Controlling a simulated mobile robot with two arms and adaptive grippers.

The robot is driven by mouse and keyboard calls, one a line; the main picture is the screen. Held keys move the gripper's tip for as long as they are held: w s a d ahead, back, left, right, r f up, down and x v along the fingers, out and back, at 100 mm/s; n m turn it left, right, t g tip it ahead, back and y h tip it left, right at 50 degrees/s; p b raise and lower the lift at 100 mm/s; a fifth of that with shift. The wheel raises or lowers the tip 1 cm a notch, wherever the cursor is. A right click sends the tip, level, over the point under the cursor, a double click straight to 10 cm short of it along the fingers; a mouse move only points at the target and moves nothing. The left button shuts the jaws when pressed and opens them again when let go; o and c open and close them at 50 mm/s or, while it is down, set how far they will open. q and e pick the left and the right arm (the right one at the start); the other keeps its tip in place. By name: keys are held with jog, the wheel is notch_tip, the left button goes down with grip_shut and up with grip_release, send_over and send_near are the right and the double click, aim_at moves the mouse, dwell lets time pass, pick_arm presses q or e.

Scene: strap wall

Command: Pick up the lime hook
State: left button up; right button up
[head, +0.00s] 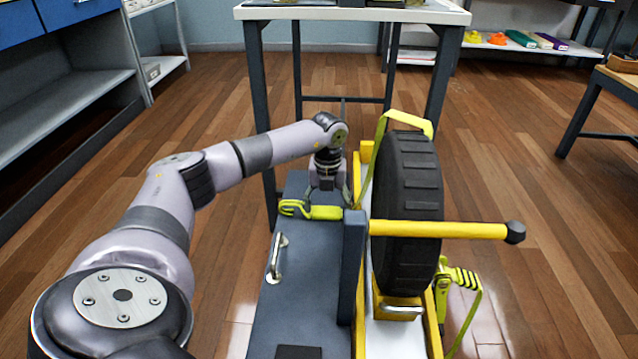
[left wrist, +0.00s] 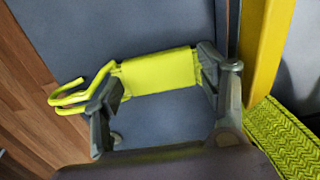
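The lime hook (head: 318,212) lies on the grey-blue panel (head: 305,310), left of a dark upright plate. It has a flat lime sleeve and bent prongs pointing left. My left gripper (head: 329,196) is over it, pointing down. In the left wrist view the lime hook (left wrist: 160,73) spans between the two fingertips of my left gripper (left wrist: 158,80). The fingers are wide apart, one near each end of the sleeve. The left fingertip overlaps the base of the prongs; whether either finger touches it, I cannot tell. My right gripper is not in view.
A black tyre (head: 407,215) stands right of the panel on a yellow frame, with a lime strap (head: 407,123) over it and a yellow bar (head: 440,229) jutting right. A metal handle (head: 276,257) is on the panel. A white-topped table (head: 350,14) stands behind.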

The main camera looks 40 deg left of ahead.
pick_arm(q)
jog(key=c, duration=0.9)
jog(key=shift+c, duration=0.4)
jog(key=shift+r, duration=0.15)
